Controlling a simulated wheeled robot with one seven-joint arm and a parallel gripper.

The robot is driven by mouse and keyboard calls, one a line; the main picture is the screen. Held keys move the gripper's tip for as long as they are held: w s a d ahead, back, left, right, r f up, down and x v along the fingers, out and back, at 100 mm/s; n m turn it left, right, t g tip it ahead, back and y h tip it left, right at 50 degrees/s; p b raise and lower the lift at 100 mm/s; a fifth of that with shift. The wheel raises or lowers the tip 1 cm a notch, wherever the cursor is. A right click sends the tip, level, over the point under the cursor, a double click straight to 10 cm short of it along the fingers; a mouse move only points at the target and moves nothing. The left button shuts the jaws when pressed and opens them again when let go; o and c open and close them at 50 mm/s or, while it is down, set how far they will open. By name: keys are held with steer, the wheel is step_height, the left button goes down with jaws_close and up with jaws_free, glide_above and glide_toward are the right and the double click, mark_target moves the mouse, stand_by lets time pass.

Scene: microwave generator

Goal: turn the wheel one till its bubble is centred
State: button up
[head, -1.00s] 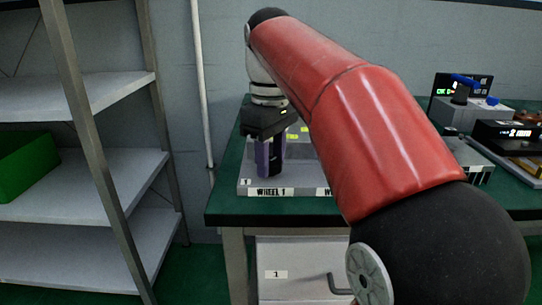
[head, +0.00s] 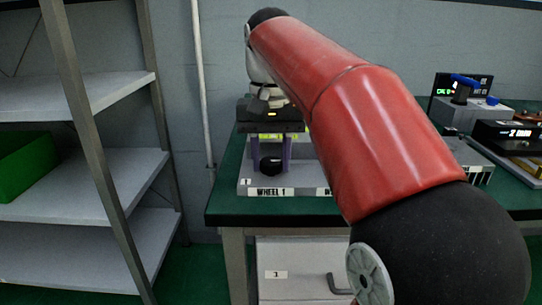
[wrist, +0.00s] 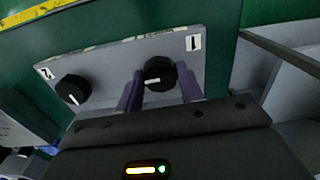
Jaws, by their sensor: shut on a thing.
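Wheel one is a black round knob (head: 271,164) on a grey panel (head: 300,191), above the label WHEEL 1. In the wrist view the knob (wrist: 158,70) sits beside the tag 1, its white mark lying nearly level across the picture. My gripper (head: 271,158) has purple fingers, one on each side of the knob, shut on it. The fingers (wrist: 160,88) also show in the wrist view. I cannot make out the bubble.
A second black knob (wrist: 72,90) by the tag 2 is close beside wheel one. The green bench (head: 225,207) carries other devices (head: 465,112) at right. A metal shelf with a green box (head: 25,160) stands left. A white drawer (head: 300,270) is below.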

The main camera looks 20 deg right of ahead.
steer(key=m, duration=0.7)
steer(key=shift+r, duration=0.1)
stand_by(0.5)
steer(key=o, duration=1)
